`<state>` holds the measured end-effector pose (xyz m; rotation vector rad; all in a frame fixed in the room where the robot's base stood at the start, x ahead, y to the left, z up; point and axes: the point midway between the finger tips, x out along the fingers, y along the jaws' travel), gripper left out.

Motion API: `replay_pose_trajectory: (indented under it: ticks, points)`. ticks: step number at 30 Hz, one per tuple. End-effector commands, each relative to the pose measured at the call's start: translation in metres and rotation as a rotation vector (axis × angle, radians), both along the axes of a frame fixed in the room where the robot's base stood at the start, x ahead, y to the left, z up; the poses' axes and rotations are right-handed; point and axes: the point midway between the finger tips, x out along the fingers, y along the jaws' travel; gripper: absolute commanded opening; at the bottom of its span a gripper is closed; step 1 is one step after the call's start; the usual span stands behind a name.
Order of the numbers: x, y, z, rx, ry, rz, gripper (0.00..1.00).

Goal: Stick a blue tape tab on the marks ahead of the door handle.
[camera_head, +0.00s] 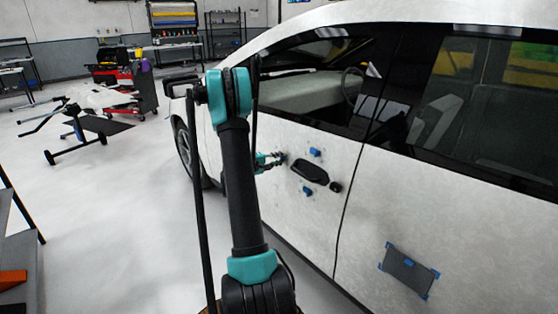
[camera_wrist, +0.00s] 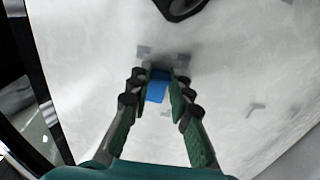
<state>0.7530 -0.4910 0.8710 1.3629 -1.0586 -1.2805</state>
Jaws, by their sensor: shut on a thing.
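My gripper (camera_head: 270,160) is at the white car door, just left of the black door handle (camera_head: 310,172). In the wrist view my gripper (camera_wrist: 157,84) has its fingers closed on a small blue tape tab (camera_wrist: 157,88). The tab is close to the door surface; I cannot tell whether it touches. Grey marks (camera_wrist: 145,50) lie on the door just past the fingertips, with another mark (camera_wrist: 182,60) to their right. Part of the handle (camera_wrist: 180,8) shows at the top edge. In the head view, my gripper hides the marks.
Blue tabs sit on the door above (camera_head: 315,153) and below (camera_head: 308,191) the handle. A dark panel with blue corners (camera_head: 408,270) is on the rear door. More grey marks (camera_wrist: 255,109) lie at right in the wrist view. Open floor (camera_head: 110,230) lies left of the car.

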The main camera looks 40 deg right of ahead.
Motion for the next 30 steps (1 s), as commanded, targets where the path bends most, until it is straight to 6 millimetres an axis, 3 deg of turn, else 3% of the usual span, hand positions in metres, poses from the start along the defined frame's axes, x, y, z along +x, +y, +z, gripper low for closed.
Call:
replay_pose_trajectory:
  ticks: [28,29,30]
  points:
    - [0.0002,-0.0018,-0.0003,0.0,0.0,0.0,0.0]
    - [0.0002,-0.0018,-0.0003,0.0,0.0,0.0,0.22]
    - [0.0002,-0.0018,-0.0003,0.0,0.0,0.0,0.27]
